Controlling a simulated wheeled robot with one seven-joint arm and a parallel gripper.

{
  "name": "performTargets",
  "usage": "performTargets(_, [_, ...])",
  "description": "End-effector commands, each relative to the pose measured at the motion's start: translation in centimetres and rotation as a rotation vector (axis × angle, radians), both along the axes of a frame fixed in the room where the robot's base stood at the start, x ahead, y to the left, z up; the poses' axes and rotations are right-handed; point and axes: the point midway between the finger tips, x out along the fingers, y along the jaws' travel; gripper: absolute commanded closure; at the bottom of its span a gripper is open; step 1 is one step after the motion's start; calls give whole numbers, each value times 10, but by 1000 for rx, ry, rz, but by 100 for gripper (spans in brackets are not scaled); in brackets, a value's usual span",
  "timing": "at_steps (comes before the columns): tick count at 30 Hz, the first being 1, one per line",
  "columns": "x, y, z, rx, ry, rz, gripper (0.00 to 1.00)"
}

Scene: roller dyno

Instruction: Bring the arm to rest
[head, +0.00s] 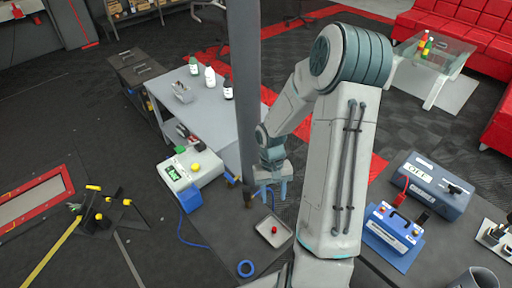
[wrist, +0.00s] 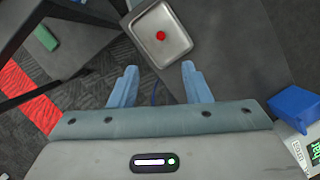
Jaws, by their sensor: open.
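My gripper (head: 270,189) hangs from my bent arm above the dark bench, near the small grey tray. In the wrist view my gripper (wrist: 160,84) has its two blue fingers apart, with nothing between them. The tray (head: 265,238) lies below and just in front of the fingers in the head view. A small red object (head: 274,229) lies in the tray. The wrist view also shows the tray (wrist: 183,52) with the red object (wrist: 161,35) in it, beyond the fingertips. My upper arm hides part of the bench in the head view.
A dark vertical post (head: 246,90) stands close behind my gripper. A white device with a green display (head: 190,168) and a blue box (head: 191,198) sit to the left. Grey-blue and blue instrument boxes (head: 432,185) stand to the right.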

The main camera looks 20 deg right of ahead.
Motion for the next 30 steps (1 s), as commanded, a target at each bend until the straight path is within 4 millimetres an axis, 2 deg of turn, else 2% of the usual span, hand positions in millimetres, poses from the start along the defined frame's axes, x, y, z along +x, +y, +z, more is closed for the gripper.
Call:
performTargets(5, [0,0,2,-4,-2,2,57])
performTargets(8, [0,2,13,-22,-13,12,57])
performTargets(11, [-1,6,34,-58,-40,32,57])
performTargets(20, [-18,31,117,-155,-165,92,57])
performTargets(30, [-57,69,192,-173,-357,140,57])
